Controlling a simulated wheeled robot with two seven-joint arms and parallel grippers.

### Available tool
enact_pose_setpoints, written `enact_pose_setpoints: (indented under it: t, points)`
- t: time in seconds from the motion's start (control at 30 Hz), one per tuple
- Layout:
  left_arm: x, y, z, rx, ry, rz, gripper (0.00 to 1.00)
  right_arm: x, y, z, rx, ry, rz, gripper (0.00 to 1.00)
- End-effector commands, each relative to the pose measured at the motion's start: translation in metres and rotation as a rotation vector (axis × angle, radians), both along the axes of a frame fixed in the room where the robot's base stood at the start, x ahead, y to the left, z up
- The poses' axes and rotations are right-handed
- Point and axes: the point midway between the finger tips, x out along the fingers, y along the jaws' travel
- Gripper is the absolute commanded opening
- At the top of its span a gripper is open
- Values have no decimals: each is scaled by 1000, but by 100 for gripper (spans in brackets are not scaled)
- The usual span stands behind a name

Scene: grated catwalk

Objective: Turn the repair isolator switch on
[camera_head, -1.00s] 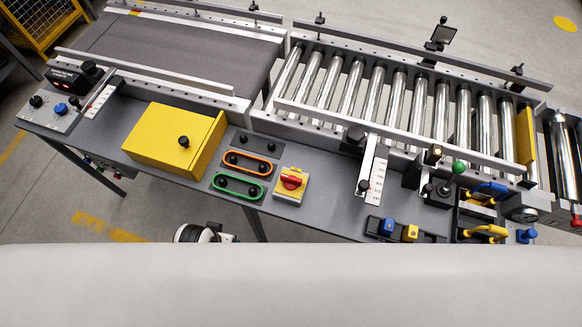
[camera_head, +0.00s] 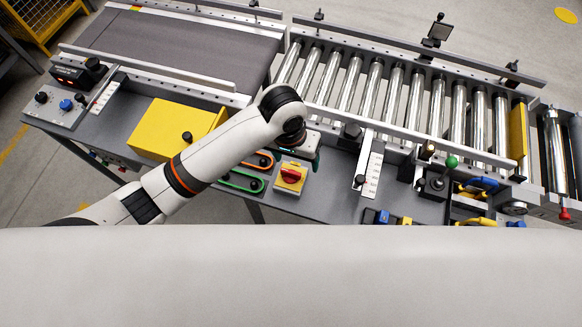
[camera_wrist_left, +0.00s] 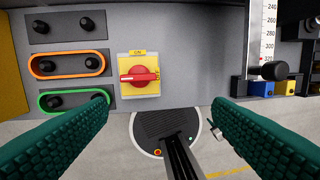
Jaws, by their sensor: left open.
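The repair isolator switch appears to be the red rotary handle (camera_head: 291,175) on a yellow plate (camera_head: 285,187) on the grey bench panel. In the head view my left arm reaches over the panel and the gripper (camera_head: 312,158) is mostly hidden behind the wrist, just above the switch. My right gripper is not in view.
Left of the switch are orange-ringed (camera_wrist_left: 69,65) and green-ringed (camera_wrist_left: 72,101) knob pairs. A yellow box (camera_head: 160,128) stands farther left. To the right are a scale with a black knob (camera_wrist_left: 273,71) and blue and yellow blocks (camera_wrist_left: 259,88). Roller conveyor (camera_head: 400,95) runs behind.

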Motion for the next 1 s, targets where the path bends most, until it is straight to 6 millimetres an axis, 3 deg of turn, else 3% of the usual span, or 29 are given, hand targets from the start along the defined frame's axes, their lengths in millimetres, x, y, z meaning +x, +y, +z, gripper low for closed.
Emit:
enact_pose_setpoints:
  t: [0.1,0.37,0.8,1.0]
  points:
    - [17,7,2,90,5,24,75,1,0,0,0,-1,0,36]
    - [24,12,-8,138,15,46,75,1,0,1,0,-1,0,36]
    - [23,12,-91,135,14,45,75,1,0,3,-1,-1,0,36]
    - [24,11,-112,134,11,45,75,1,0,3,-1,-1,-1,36]
